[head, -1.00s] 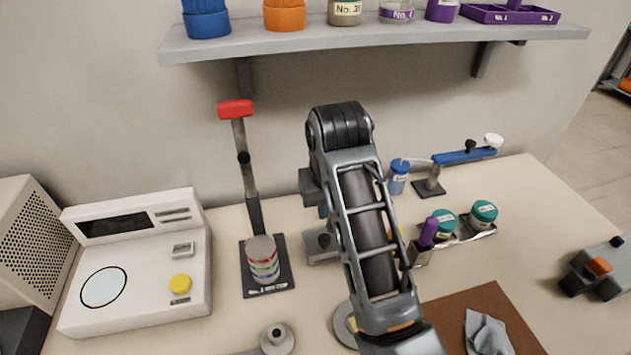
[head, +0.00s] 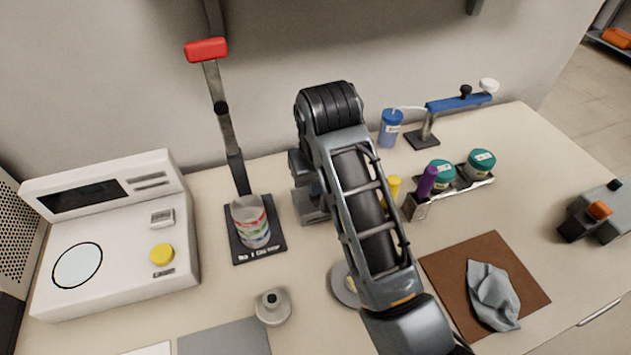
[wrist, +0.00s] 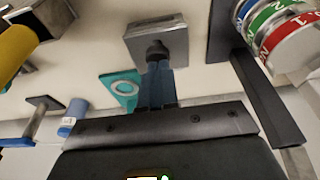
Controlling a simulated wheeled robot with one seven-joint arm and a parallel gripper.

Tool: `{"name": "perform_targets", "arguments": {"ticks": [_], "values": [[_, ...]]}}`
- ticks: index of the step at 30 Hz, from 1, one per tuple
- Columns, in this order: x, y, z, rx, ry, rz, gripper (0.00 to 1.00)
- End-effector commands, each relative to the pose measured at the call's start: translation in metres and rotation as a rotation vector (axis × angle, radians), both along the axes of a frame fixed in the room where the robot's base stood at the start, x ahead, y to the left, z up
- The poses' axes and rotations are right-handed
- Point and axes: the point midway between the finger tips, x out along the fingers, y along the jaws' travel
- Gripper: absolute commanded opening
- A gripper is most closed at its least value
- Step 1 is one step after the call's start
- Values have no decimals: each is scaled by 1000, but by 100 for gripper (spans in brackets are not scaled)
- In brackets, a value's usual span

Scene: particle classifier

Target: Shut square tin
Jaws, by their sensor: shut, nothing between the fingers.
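A grey square metal piece with a dark round knob, which looks like the square tin (wrist: 172,44), sits straight ahead of my gripper (wrist: 155,72) in the wrist view. In the head view the tin (head: 309,207) shows partly, left of my arm. My gripper's blue fingers are together with nothing between them. Their tips are at or very near the dark knob; I cannot tell whether they touch. My arm hides part of the tin in the head view, and I cannot tell how far its lid is open.
A lever press (head: 226,125) with a red handle and a stack of colour-banded rings (head: 252,222) stands left of the tin. A teal piece with a pale ring (wrist: 112,84) lies near the fingers. A white instrument (head: 110,240) is at left. A brown mat (head: 450,262) is at front right.

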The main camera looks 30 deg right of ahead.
Motion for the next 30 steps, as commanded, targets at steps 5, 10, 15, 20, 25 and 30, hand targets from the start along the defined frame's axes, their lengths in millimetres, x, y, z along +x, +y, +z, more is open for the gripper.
{"name": "perform_targets", "arguments": {"ticks": [5, 10, 15, 20, 25, 30], "values": [[-1, -1, -5, -8, -21, -1, 0], [-4, 0, -12, -24, -96, 1, 0], [-5, 1, -14, -26, -126, 1, 0], [-5, 1, -16, -26, -122, 2, 0], [-6, 1, -15, -26, -120, 3, 0], [-3, 1, -4, -25, -120, 3, 0]]}}
